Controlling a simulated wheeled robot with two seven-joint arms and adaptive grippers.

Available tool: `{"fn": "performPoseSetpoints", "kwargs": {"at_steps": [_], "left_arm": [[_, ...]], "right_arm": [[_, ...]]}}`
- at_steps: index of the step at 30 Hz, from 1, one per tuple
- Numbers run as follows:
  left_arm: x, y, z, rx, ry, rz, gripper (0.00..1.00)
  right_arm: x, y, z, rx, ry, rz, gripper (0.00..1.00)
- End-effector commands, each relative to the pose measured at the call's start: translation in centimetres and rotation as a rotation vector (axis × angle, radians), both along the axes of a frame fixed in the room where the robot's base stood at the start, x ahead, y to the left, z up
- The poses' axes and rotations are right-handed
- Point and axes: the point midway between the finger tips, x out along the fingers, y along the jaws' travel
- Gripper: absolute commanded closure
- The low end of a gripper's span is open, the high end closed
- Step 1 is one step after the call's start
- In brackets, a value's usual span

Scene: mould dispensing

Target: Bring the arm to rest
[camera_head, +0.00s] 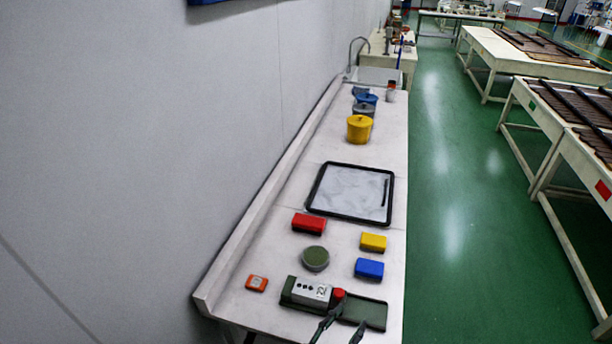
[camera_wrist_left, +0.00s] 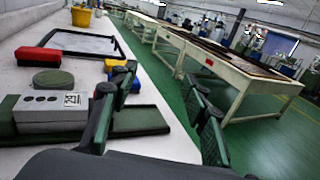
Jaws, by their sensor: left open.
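My left gripper (camera_head: 343,324) shows at the bottom edge of the head view, at the near end of the bench. It is open and empty. In the left wrist view its two dark green-padded fingers (camera_wrist_left: 160,82) stand well apart with nothing between them. Beside the fingers is a grey control box with a red button (camera_head: 312,292), on a dark green tray (camera_head: 373,314); the box also shows in the left wrist view (camera_wrist_left: 45,112). Whether the fingertips touch the tray cannot be told. My right gripper is not in view.
The white bench (camera_head: 335,238) runs along a grey wall. On it are red (camera_head: 309,223), yellow (camera_head: 373,242) and blue (camera_head: 369,269) blocks, a green round piece (camera_head: 315,258), an orange item (camera_head: 256,283), a black-rimmed tray (camera_head: 315,188) and a yellow pot (camera_head: 359,129). Green floor lies open at right.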

Motion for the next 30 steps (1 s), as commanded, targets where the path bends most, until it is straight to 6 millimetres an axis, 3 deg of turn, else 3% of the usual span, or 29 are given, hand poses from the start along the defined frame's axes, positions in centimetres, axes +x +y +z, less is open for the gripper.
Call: {"fn": "performPoseSetpoints", "kwargs": {"at_steps": [11,17,20,24,26,30], "left_arm": [[3.2,5.9,-1.2,-0.261,0.271,0.19,0.57],[5.0,11.2,-3.3,-0.509,0.495,0.358,0.57],[5.6,14.6,-5.0,-0.671,0.624,0.469,0.57],[5.2,21.1,-8.9,-0.981,0.837,0.69,0.57],[4.3,24.6,-11.2,-1.154,0.933,0.817,0.57],[0.1,32.2,-16.7,-1.578,1.097,1.135,0.57]], "right_arm": [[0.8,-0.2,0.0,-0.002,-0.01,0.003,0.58],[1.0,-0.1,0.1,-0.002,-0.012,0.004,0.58],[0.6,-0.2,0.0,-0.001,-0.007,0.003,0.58],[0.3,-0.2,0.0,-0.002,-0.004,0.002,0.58],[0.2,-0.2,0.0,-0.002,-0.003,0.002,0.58],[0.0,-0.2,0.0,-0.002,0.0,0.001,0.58]]}}
